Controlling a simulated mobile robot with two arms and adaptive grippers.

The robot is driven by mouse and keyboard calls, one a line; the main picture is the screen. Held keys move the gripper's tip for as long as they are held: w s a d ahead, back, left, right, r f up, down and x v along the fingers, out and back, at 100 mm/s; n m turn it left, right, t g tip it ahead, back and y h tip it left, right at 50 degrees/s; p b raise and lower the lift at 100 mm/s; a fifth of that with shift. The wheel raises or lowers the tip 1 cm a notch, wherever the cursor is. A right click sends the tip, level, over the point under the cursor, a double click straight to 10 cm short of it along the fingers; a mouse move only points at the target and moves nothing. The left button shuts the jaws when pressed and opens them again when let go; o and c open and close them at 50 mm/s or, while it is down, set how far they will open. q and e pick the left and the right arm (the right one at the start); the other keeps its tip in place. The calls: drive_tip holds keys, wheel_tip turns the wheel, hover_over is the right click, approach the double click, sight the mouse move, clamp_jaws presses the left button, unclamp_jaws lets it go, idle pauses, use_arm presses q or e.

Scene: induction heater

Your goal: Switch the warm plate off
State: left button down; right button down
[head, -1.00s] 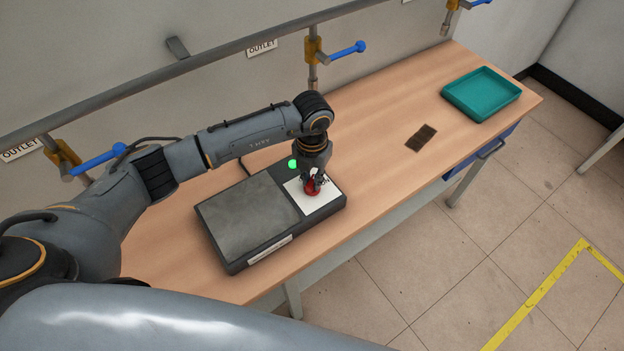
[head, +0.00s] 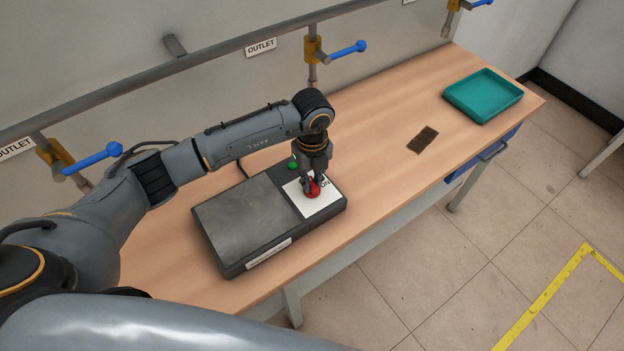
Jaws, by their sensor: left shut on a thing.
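The warm plate (head: 240,220) is a dark box with a grey flat top, lying on the wooden bench. On its right part is a white panel (head: 322,205) with lettering, of which "ON" shows. A red knob (head: 313,190) sits on this panel. My left gripper (head: 312,184) points down from above and is shut on the red knob, hiding part of it and of the lettering. A green indicator lamp (head: 293,165) at the plate's back edge looks dark green. My right gripper is not in view.
The bench (head: 375,170) is clear to the right of the plate, apart from a dark flat patch (head: 423,140). A teal tray (head: 483,97) stands at the far right end. Pipes with blue-handled valves (head: 346,49) run along the wall behind.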

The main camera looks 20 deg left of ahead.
sight(312, 182)
use_arm(q)
drive_tip(key=shift+n, duration=0.8)
drive_tip(key=c, duration=1.3)
unclamp_jaws()
drive_tip(key=shift+c, duration=0.2)
drive_tip(key=shift+o, duration=0.3)
wheel_tip(312, 182, up, 12)
